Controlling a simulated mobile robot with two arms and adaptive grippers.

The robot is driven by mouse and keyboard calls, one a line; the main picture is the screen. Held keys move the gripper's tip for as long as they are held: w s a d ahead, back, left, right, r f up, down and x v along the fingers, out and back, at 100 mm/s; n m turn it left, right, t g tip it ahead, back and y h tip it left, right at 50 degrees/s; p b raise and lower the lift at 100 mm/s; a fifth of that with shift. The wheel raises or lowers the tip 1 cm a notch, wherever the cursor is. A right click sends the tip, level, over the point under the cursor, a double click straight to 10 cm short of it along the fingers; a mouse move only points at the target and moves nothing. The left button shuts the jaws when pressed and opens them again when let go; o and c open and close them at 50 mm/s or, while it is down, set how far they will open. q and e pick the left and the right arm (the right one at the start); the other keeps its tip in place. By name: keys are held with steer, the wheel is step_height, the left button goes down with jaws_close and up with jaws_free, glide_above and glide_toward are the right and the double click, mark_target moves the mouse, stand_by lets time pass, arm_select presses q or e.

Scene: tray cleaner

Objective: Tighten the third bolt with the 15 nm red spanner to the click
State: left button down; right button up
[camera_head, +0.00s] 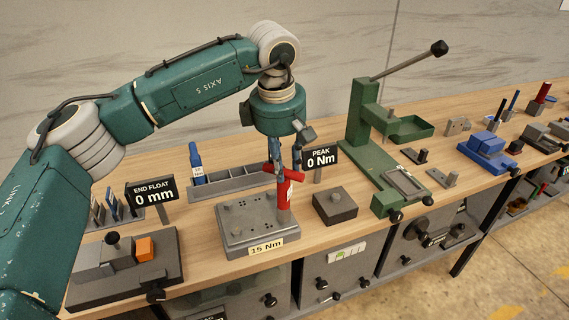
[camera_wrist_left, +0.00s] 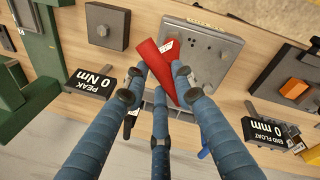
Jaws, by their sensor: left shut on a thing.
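My left gripper (camera_head: 284,163) is shut on the red spanner (camera_head: 286,194); its blue fingers (camera_wrist_left: 159,80) close around the spanner in the left wrist view (camera_wrist_left: 152,60). The spanner stands roughly upright at the right edge of the grey bolt plate (camera_head: 240,232), with a short red crosspiece near the fingers. The plate carries small dark bolts or holes and a "15 Nm" label (camera_head: 267,247). I cannot tell which bolt is the third, or whether the spanner's lower end touches one. The peak sign (camera_head: 320,158) reads 0 Nm. My right gripper is not in view.
A grey rack (camera_head: 235,186) with a blue spanner (camera_head: 196,160) stands behind the plate. A dark block (camera_head: 335,206) and a green press (camera_head: 367,150) stand to the right. The end float sign (camera_head: 151,192) and a fixture with an orange block (camera_head: 144,249) are at left.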

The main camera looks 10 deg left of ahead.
arm_select(q)
steer(key=shift+f+b, duration=0.5)
steer(key=shift+f, duration=0.25)
stand_by(0.7)
steer(key=shift+m, duration=0.7)
steer(key=shift+m, duration=0.3)
steer(key=shift+m+h+p, duration=0.3)
steer(key=shift+m+p, duration=0.05)
steer(key=shift+m, duration=0.15)
